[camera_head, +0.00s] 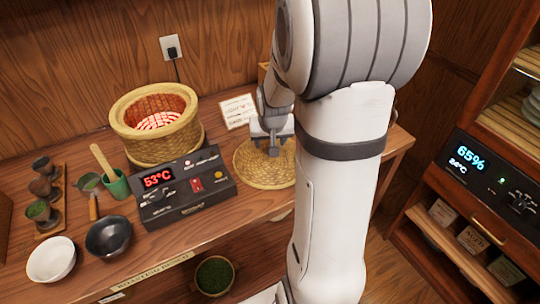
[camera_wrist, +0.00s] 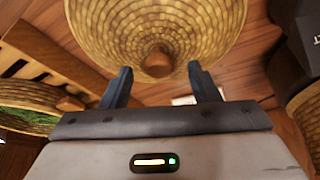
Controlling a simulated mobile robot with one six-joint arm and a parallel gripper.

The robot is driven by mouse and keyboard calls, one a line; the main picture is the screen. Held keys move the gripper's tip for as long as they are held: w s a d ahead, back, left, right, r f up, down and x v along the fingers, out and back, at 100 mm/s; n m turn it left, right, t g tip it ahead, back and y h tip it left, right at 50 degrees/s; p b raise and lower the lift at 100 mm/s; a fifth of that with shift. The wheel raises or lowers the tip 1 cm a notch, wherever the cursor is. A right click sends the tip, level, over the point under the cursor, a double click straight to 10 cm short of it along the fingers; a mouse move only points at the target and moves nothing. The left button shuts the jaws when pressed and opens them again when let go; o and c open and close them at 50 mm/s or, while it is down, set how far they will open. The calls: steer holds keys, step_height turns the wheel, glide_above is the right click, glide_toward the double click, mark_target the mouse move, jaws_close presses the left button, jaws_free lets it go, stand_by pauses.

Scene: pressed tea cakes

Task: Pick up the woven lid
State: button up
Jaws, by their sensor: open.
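The woven lid (camera_head: 250,171) is a round, tan, coiled disc lying on the wooden table, right of the control box. In the wrist view the lid (camera_wrist: 100,35) fills the top, with a brown wooden knob (camera_wrist: 157,62) at its middle. My gripper (camera_head: 272,148) is over the lid, pointing down, and partly hides it in the head view. In the wrist view my gripper (camera_wrist: 160,70) is open, with its two dark fingers apart and the knob seen between and just beyond the tips. Nothing is held. I cannot tell whether the fingers touch the lid.
A woven basket warmer (camera_head: 125,142) with a glowing coil stands behind the control box (camera_head: 185,190), which reads 53°C. Bowls (camera_head: 108,236), a green cup (camera_head: 117,187) and small scoops sit at left. A paper card (camera_head: 238,111) lies behind the lid. A cabinet (camera_head: 480,190) stands at right.

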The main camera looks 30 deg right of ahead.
steer(key=shift+w+d+f, duration=0.1)
steer(key=shift+f, duration=0.3)
steer(key=shift+c, duration=0.5)
jaws_close()
